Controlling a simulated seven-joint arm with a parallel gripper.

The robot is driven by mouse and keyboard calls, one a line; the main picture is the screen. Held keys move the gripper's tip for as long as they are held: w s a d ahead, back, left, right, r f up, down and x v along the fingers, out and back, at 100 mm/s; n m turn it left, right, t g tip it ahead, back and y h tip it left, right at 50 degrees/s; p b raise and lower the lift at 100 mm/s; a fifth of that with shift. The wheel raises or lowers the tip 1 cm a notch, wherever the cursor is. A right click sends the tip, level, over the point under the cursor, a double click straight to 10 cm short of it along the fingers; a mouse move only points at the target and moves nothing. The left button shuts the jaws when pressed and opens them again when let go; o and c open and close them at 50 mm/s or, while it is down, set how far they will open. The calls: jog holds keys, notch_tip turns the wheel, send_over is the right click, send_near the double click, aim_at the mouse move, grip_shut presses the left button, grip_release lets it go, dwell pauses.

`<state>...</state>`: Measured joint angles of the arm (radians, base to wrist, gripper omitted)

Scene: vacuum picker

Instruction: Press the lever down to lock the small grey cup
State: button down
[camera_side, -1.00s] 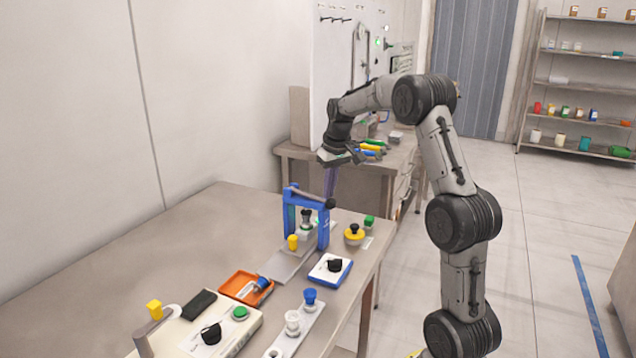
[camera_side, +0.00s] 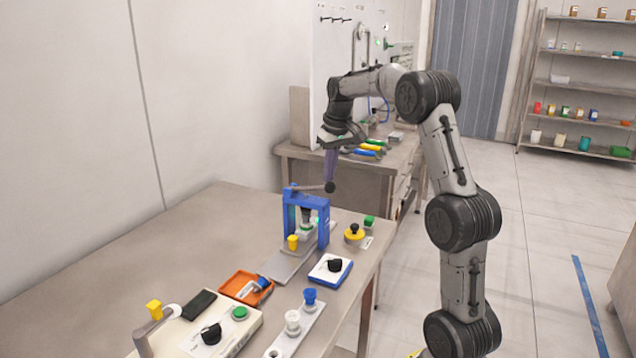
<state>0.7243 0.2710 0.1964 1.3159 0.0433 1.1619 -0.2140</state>
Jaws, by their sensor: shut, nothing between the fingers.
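The blue press frame (camera_side: 323,229) stands on a grey base plate on the near table. Its lever ends in a black ball knob (camera_side: 330,187), and the lever arm is about level, reaching right from the top of the frame. A small grey cup (camera_side: 306,232) sits inside the frame under a dark plunger (camera_side: 306,214); whether they touch is unclear. My gripper (camera_side: 331,178) is shut, pointing down with its purple fingers right at the knob. I cannot tell if the fingertips touch it.
A yellow button (camera_side: 354,234) and a green block (camera_side: 369,222) are right of the press. A white-and-blue box with a black knob (camera_side: 334,265), an orange tray (camera_side: 236,284) and a white cup rack (camera_side: 303,331) lie in front. The table's left part is clear.

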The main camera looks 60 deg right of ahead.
jog(key=shift+r, duration=2.6)
jog(key=a+r+n+t, duration=0.1)
jog(key=a+r+n, duration=0.1)
jog(key=a+r, duration=0.7)
jog(key=s+a+n+t, duration=0.1)
jog(key=s+a, duration=0.2)
jog(key=a, duration=0.4)
jog(key=s+a+n+t, duration=0.1)
jog(key=s+a+n, duration=0.15)
jog(key=a, duration=0.45)
jog(key=s+a+f, duration=0.5)
jog(key=s+a, duration=0.2)
jog(key=s, duration=0.2)
jog(key=s+a+f+y, duration=0.1)
jog(key=s+a+f, duration=0.1)
jog(key=s+f, duration=0.4)
notch_tip(320, 180, down, 4)
jog(key=shift+s+f+t, duration=0.1)
jog(key=shift+s+t, duration=0.15)
jog(key=shift+t, duration=0.05)
